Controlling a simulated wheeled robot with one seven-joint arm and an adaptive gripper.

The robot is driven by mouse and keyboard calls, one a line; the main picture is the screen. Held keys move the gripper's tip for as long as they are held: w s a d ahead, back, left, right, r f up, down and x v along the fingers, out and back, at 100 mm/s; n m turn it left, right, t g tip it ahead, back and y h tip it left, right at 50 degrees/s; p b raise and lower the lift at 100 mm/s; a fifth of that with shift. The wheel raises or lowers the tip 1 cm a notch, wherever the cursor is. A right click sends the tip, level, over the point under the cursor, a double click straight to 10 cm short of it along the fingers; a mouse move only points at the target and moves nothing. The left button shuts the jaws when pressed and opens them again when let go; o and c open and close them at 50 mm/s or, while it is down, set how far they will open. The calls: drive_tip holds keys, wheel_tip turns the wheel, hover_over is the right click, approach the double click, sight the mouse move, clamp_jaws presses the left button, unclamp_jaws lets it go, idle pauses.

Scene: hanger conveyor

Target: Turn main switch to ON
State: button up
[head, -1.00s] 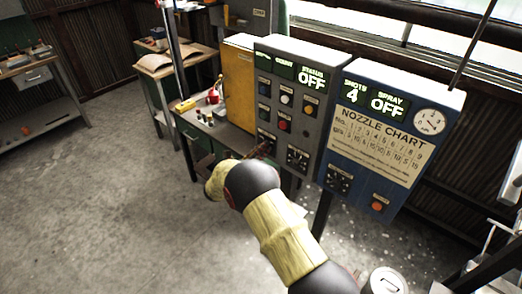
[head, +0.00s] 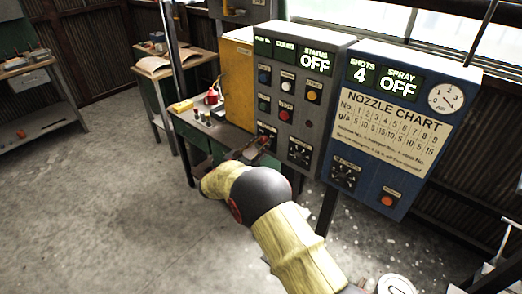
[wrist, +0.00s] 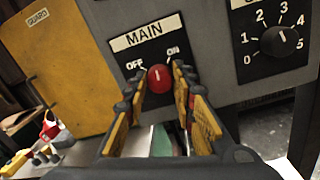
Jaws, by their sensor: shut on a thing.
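In the head view my gripper (head: 262,148) is at the lower left of the grey panel (head: 310,130), and the knob is mostly hidden. The status display (head: 314,62) reads OFF.
A numbered dial (wrist: 280,40) sits right of the switch. A yellow guard box (head: 238,80) stands left of the panel. The blue nozzle-chart panel (head: 400,190) stands to the right, its spray display reading OFF. Small items stand on the bench (head: 190,118). The concrete floor at left is clear.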

drive_tip(key=m+b, duration=0.4)
drive_tip(key=shift+f+m, duration=0.3)
drive_tip(key=shift+m, duration=0.1)
drive_tip(key=m+b, duration=0.3)
drive_tip(key=shift+r+m+b, duration=0.15)
drive_tip(key=shift+m+b, duration=0.15)
drive_tip(key=shift+b, duration=0.05)
drive_tip(key=shift+h, duration=0.3)
drive_tip(key=o, duration=1.2)
drive_tip(key=shift+c, duration=0.2)
drive_tip(key=shift+s, duration=0.1)
drive_tip(key=r+v, duration=0.1)
drive_tip(key=v, duration=1)
drive_tip(key=shift+s+a+f, duration=0.3)
drive_tip(key=shift+a+f, duration=0.05)
drive_tip(key=shift+f, duration=0.05)
